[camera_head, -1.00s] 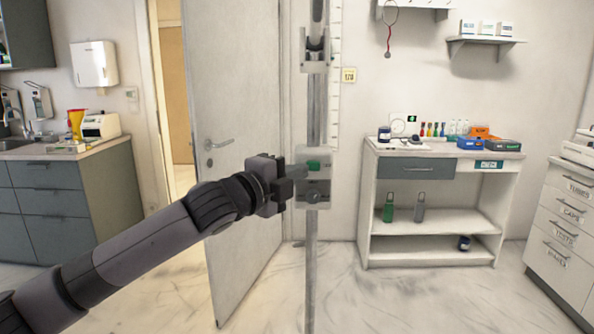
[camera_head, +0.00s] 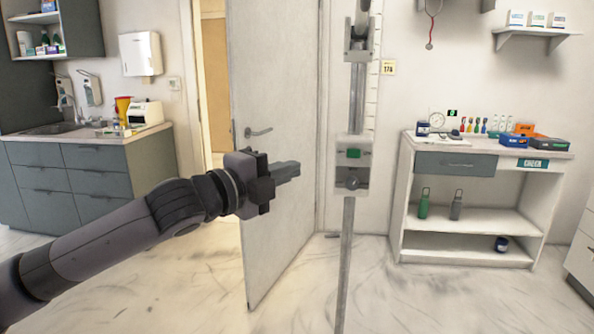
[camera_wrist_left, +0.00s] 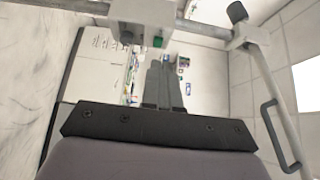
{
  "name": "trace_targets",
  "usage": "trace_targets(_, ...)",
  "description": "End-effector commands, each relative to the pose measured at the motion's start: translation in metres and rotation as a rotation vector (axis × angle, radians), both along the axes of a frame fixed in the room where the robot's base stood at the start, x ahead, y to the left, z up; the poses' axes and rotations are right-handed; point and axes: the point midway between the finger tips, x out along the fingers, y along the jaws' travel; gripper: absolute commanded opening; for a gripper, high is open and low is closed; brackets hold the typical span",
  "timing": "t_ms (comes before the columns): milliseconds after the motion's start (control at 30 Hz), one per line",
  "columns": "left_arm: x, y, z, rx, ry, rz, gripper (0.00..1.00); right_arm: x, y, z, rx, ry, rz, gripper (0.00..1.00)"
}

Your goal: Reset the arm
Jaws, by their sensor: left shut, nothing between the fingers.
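My left arm (camera_head: 110,235) comes in from the left, stretched forward. My left gripper (camera_head: 290,170) is shut and empty, in front of the half-open door. A grey upright pole (camera_head: 346,255) stands just right of the fingertips. It carries a block with a green button (camera_head: 353,153). In the head view there is a gap between the fingertips and the block. In the left wrist view the shut fingers (camera_wrist_left: 164,75) point towards the pole and its green button (camera_wrist_left: 158,42). My right gripper is not in view.
A grey door (camera_head: 275,90) with a lever handle stands ajar behind my gripper. A sink cabinet (camera_head: 90,175) is at the left. A white shelf unit (camera_head: 470,250) with bottles and small boxes stands at the right. Marbled floor in front is clear.

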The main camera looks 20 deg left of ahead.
Motion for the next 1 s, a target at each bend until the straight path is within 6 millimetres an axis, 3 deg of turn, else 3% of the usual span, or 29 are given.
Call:
trace_targets(433,-0.001,0.001,0.0,0.0,0.0,0.0,0.0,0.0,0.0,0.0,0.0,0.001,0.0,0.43)
trace_targets(567,-0.001,-0.004,-0.01,-0.019,0.019,-0.007,0.0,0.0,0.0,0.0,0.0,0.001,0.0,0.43)
trace_targets(667,-0.003,-0.013,-0.032,-0.069,0.066,-0.024,0.0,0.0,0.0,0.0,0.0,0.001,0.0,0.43)
trace_targets(1000,-0.028,-0.046,-0.145,-0.385,0.329,-0.042,0.0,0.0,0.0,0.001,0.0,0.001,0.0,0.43)
